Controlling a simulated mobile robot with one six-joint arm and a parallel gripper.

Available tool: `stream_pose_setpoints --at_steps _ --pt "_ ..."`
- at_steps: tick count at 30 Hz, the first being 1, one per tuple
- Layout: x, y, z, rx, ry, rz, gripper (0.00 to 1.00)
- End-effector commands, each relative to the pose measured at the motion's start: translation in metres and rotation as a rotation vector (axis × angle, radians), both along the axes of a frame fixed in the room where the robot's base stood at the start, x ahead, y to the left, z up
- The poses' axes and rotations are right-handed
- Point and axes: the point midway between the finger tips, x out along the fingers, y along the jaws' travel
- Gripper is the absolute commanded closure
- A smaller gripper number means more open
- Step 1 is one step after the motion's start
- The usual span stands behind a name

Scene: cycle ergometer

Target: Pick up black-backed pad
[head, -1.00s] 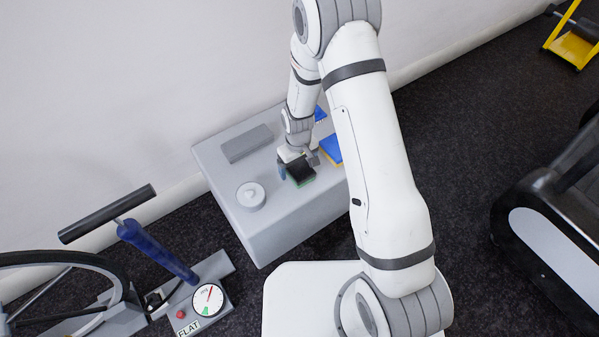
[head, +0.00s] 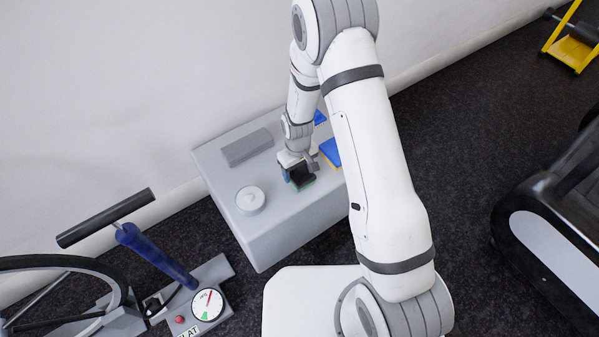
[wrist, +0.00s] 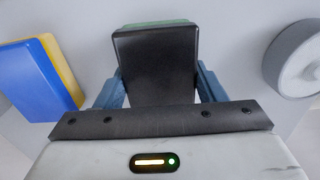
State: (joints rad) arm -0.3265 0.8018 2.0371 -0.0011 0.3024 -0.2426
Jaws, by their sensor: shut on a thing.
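The black-backed pad (head: 302,180) is at my gripper on the grey box, with its black side up and a green edge along its near side. In the wrist view the black back (wrist: 155,62) fills the space between my two blue fingers, with green showing at its far edge. My gripper (head: 293,176) is shut on the pad, one finger on each side; it also shows in the wrist view (wrist: 158,88). I cannot tell whether the pad still touches the box top.
A blue and yellow pad (head: 331,153) lies right of my gripper, close by. A round white-topped container (head: 250,199) and a grey block (head: 247,147) stand on the grey box (head: 275,235). The ergometer (head: 160,250) is at lower left.

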Motion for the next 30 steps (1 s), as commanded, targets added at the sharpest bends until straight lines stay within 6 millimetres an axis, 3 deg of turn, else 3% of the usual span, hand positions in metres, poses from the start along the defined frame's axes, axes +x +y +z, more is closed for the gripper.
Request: stream_pose_setpoints --at_steps 7,19,30 --pt "0.001 0.000 0.015 0.001 -0.002 0.001 0.60" --pt "0.000 0.001 0.090 0.001 -0.002 0.001 0.60" --pt "0.000 0.001 0.100 -0.001 0.001 0.002 0.60"
